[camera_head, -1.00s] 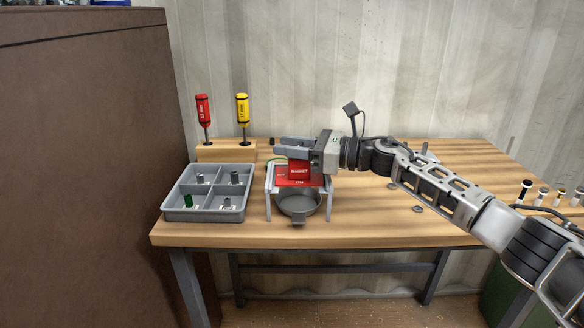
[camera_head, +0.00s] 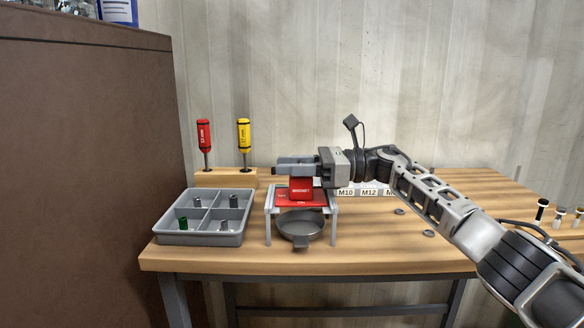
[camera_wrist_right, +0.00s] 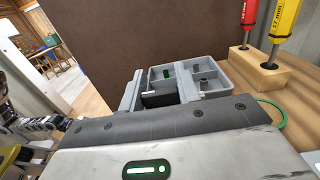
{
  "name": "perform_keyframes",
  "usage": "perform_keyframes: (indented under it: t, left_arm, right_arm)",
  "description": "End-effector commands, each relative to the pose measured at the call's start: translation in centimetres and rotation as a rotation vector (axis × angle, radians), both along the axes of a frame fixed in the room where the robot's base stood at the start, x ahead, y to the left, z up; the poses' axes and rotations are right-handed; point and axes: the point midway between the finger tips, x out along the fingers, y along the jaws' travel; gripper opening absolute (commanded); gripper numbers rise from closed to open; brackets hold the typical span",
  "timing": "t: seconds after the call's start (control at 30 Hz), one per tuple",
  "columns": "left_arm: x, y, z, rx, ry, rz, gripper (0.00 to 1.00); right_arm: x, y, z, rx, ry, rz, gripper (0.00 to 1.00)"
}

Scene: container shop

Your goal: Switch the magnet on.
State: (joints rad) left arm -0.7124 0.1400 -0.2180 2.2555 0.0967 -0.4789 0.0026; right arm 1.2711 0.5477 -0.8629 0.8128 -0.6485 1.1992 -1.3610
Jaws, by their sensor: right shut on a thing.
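The red magnet block (camera_head: 300,190), lettered "MAGNET", stands at a red plate (camera_head: 316,202) on top of a small grey stand (camera_head: 334,225). Smaller lettering on the plate is too small to read now. A dark grey round pan (camera_head: 301,226) sits under the stand. My right gripper (camera_head: 297,165) reaches in from the right, its fingers pointing left, and is shut on the magnet block from above. In the right wrist view its fingers (camera_wrist_right: 158,90) show with a dark piece between them. My left gripper is not in view.
A grey four-compartment tray (camera_head: 205,238) with small metal and green parts stands left of the stand. A wooden block (camera_head: 225,178) behind holds red and yellow screwdrivers. M10 and M12 labels (camera_head: 357,192) stand behind at right. A brown cabinet (camera_head: 90,180) borders the left.

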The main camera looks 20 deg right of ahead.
Motion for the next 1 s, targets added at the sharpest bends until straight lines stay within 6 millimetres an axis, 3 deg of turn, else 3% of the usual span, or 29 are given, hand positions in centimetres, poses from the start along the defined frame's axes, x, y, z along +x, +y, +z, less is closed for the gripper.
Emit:
perform_keyframes:
  t: [0.03,0.07,0.13,0.43,0.57,1.0]
  left_arm:
    - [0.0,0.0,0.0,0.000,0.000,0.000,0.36]
    - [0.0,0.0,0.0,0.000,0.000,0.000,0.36]
    - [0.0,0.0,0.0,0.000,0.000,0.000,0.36]
    - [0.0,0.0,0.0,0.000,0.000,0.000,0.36]
    - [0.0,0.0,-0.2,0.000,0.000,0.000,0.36]
    - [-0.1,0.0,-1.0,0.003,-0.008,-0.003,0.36]
  right_arm:
    - [0.0,0.1,0.1,0.003,-0.001,0.001,0.10]
    - [0.0,0.1,0.1,0.003,-0.001,0.001,0.35]
    - [0.0,0.1,0.1,0.003,-0.001,0.001,0.55]
    - [0.0,-0.1,0.1,0.002,-0.001,-0.001,0.55]
    - [-0.2,-1.2,0.0,0.002,-0.001,-0.004,0.55]
    - [-2.8,-10.7,-0.1,0.003,-0.001,-0.005,0.55]
